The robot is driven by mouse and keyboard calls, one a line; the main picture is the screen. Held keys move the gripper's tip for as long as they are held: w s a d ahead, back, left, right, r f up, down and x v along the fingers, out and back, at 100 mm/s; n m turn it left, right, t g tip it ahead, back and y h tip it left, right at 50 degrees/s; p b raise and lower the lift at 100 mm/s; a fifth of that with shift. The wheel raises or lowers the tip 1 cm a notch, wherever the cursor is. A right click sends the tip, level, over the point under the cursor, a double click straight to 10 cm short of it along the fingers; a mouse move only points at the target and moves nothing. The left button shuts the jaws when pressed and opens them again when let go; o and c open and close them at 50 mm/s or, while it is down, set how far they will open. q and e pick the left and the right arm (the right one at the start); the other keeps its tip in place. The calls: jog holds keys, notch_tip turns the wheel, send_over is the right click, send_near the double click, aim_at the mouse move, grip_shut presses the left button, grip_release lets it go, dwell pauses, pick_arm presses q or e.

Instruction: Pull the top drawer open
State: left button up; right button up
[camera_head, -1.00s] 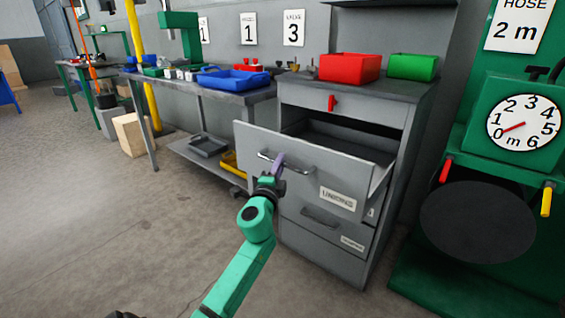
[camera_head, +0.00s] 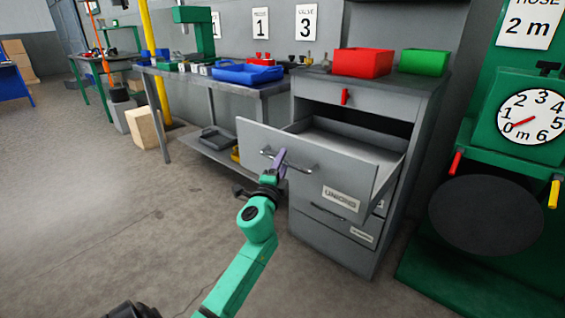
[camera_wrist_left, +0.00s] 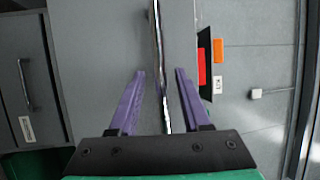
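The grey drawer labelled UNIONS (camera_head: 305,170) stands well out of the cabinet, and the part of its inside that shows is empty. Its bar handle (camera_head: 302,167) is on the front; in the left wrist view the handle (camera_wrist_left: 158,45) runs between my two purple fingers. My left gripper (camera_head: 281,158) is at this handle. In the left wrist view my left gripper (camera_wrist_left: 161,75) has its fingers apart, one on each side of the bar, with gaps showing. Whether a finger touches the bar is unclear. My right gripper is out of view.
Above the open drawer is a panel with a red tag (camera_head: 344,97); a closed lower drawer (camera_head: 340,222) is below. Red (camera_head: 362,62) and green (camera_head: 424,62) bins stand on top. A workbench (camera_head: 215,82) is left, a green hose reel (camera_head: 485,215) right.

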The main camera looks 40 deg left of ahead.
pick_arm(q)
jog(key=b+v, duration=0.2)
jog(key=v, duration=1.2)
jog(key=shift+s, duration=0.25)
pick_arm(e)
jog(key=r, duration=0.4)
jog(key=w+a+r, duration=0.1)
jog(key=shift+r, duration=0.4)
pick_arm(q)
jog(key=shift+f, duration=0.15)
